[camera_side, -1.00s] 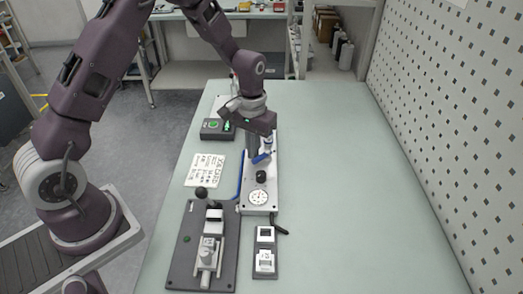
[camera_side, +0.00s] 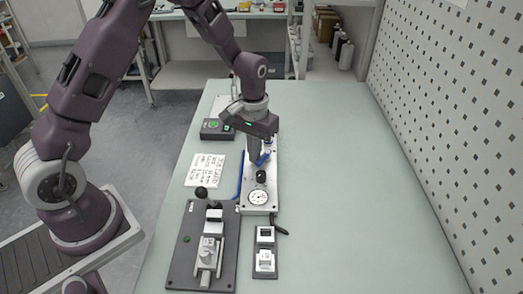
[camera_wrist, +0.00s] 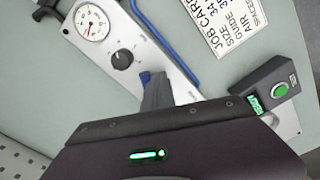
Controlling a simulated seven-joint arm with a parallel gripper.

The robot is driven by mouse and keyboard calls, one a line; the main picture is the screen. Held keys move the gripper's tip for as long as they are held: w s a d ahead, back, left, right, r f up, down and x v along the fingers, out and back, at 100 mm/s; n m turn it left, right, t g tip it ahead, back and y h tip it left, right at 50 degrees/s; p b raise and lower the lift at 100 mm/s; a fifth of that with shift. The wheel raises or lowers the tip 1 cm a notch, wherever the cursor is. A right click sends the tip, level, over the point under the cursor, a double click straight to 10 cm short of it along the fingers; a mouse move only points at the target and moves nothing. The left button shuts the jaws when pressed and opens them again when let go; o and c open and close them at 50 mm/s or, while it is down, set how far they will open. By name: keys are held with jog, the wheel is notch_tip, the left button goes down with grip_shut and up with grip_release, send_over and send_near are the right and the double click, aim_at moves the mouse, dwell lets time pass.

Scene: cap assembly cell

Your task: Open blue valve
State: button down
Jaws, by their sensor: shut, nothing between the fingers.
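The blue valve handle (camera_side: 264,158) is on the silver panel (camera_side: 272,180), beside my fingers. A small blue part of it shows at my fingertips in the wrist view (camera_wrist: 145,77), and my fingers hide the rest. My gripper (camera_side: 253,160) points down over the panel with its fingers shut and nothing between them. In the wrist view the grey fingers (camera_wrist: 152,84) are together, right by the blue part. I cannot tell whether they touch it.
The panel carries a black knob (camera_wrist: 122,59) and a round gauge (camera_wrist: 92,22). A blue tube (camera_wrist: 165,40) runs along its side. A job card (camera_side: 207,167), a green-button box (camera_side: 213,128) and a dark fixture plate (camera_side: 185,265) are nearby. The table's right side is clear.

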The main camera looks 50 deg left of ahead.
jog(key=shift+d, duration=0.75)
jog(key=shift+s, duration=0.15)
jog(key=shift+s+d, duration=0.1)
notch_tip(320, 180, up, 6)
jog(key=shift+r, duration=0.5)
